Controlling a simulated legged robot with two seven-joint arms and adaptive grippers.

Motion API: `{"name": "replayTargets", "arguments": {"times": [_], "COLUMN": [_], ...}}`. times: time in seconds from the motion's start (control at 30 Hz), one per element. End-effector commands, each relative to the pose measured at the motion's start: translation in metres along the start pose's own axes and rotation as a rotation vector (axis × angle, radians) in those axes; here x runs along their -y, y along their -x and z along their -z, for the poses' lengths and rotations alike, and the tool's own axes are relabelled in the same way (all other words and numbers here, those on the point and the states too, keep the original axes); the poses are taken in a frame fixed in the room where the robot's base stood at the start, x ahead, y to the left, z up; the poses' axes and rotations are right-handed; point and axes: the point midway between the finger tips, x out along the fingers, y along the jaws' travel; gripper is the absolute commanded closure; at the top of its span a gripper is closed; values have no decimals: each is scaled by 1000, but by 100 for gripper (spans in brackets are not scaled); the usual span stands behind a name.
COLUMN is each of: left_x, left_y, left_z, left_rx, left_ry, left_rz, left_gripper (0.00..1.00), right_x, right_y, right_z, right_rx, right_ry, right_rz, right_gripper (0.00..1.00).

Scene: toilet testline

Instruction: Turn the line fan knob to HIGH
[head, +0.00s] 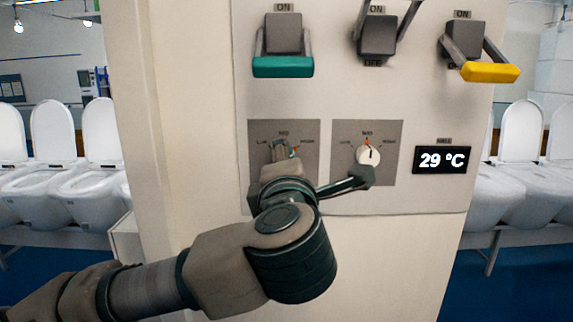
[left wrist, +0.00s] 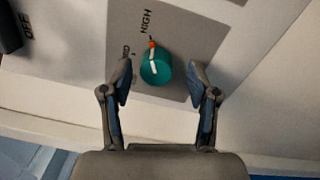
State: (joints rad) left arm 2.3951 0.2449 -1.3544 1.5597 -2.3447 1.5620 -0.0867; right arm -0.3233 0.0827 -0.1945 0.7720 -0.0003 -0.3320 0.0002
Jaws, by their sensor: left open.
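The teal knob (left wrist: 155,67) shows in the left wrist view on a grey plate (left wrist: 190,30). Its white line runs up to a red mark, on the side of the HIGH label (left wrist: 146,21). A second label to the left is partly hidden by a finger. My left gripper (left wrist: 160,80) is open, with one finger on each side of the knob; I cannot tell whether they touch it. In the head view my left gripper (head: 280,158) covers most of this knob on the left plate (head: 258,132). My right gripper is in neither view.
A white knob (head: 368,156) sits on the right plate (head: 393,130), close to my wrist. A display (head: 443,160) reads 29 °C. Switches with green (head: 283,67) and yellow (head: 490,72) handles and a dark switch (head: 378,37) are above. White toilets (head: 70,170) stand behind.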

Motion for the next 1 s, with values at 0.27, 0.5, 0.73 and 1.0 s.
{"name": "replayTargets", "arguments": {"times": [0.27,0.5,0.73,1.0], "left_x": [1,3,4,4], "left_y": [56,98,109,110], "left_z": [-1,-1,-1,-1], "left_rx": [2,1,-1,-1], "left_ry": [-4,-4,-3,-3], "left_rz": [-2,2,5,4], "left_gripper": [40,40,40,40], "right_x": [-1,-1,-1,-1], "right_y": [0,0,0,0], "right_z": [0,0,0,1], "right_rx": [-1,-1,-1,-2], "right_ry": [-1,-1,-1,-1], "right_rz": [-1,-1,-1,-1], "right_gripper": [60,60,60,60]}}
